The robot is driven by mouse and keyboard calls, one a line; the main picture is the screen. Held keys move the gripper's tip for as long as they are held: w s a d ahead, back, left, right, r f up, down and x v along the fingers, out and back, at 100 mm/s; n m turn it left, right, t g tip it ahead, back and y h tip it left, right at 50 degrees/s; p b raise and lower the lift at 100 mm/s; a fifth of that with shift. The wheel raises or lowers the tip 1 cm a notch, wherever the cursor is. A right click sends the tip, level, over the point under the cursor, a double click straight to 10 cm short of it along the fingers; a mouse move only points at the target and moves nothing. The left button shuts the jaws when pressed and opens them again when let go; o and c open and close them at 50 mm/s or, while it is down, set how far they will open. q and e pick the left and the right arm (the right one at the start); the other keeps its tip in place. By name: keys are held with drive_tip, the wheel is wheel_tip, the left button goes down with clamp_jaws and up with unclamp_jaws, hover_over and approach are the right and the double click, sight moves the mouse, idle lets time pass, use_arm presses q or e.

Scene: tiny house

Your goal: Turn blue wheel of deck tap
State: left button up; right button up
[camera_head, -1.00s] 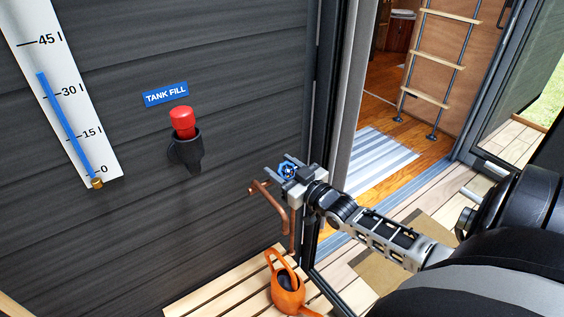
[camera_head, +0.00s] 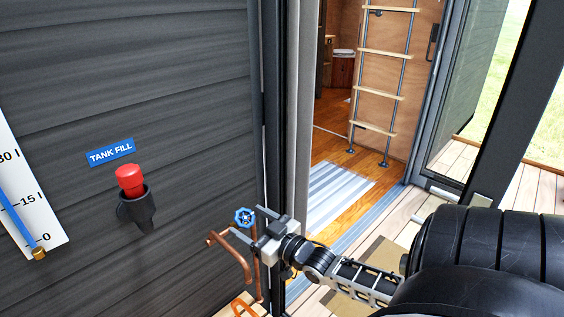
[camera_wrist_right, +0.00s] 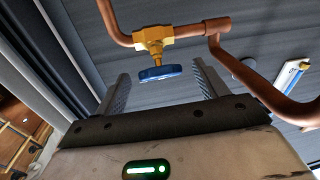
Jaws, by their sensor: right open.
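The blue wheel (camera_head: 244,216) sits on the copper deck tap (camera_head: 234,258) against the dark wall. In the right wrist view the wheel (camera_wrist_right: 160,73) shows nearly edge-on below a brass valve body (camera_wrist_right: 153,40) on the copper pipe. My right gripper (camera_head: 248,222) is open and empty beside the tap. Its two fingers point at the wheel, which shows between the fingertips (camera_wrist_right: 160,68) in the wrist view, with a gap on each side. I cannot tell exactly how deep the wheel sits between them. My left gripper is not in view.
A red-capped tank fill (camera_head: 131,190) and a level gauge (camera_head: 33,215) are on the wall to the left. An orange watering can (camera_head: 243,308) is partly visible below the tap. The door frame (camera_head: 287,120) stands close to the right of the tap.

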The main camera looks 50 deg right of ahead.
sight(247, 219)
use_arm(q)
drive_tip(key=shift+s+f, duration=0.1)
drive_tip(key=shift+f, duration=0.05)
use_arm(e)
drive_tip(key=s, duration=1.1)
drive_tip(key=shift+s+f, duration=0.2)
drive_tip(key=shift+s, duration=0.15)
use_arm(q)
drive_tip(key=b, duration=0.1)
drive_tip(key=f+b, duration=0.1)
drive_tip(key=b, duration=0.3)
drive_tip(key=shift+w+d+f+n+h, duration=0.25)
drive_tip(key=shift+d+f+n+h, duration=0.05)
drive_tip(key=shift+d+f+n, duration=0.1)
use_arm(e)
drive_tip(key=w, duration=1.6)
drive_tip(key=shift+w+r, duration=0.15)
drive_tip(key=shift+r, duration=0.25)
